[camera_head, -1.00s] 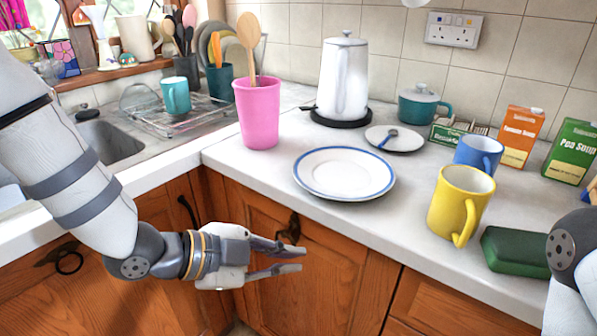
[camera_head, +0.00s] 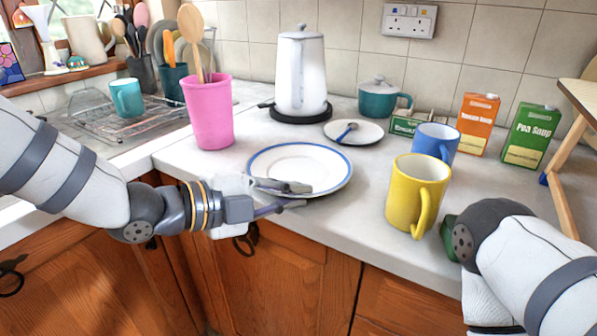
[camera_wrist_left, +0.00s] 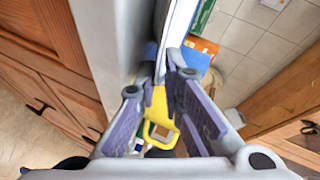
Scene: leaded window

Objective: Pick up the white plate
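The white plate (camera_head: 318,165) with a blue rim lies on the counter, in front of the kettle. My left gripper (camera_head: 298,195) is at its near rim, with one finger over the plate and the other lower, by the counter edge. In the left wrist view the plate (camera_wrist_left: 179,32) shows almost edge-on, its rim reaching toward the gap between the open fingers (camera_wrist_left: 163,110). A gap shows between the fingers; I cannot tell whether either touches the plate. My right arm is at lower right, its gripper out of sight.
A pink cup (camera_head: 208,115) with utensils stands left of the plate. A yellow mug (camera_head: 416,195) and blue mug (camera_head: 437,143) stand right. A saucer (camera_head: 366,132) with a spoon, a white kettle (camera_head: 301,75) and a teal pot (camera_head: 379,100) are behind. A dish rack (camera_head: 95,122) is at left.

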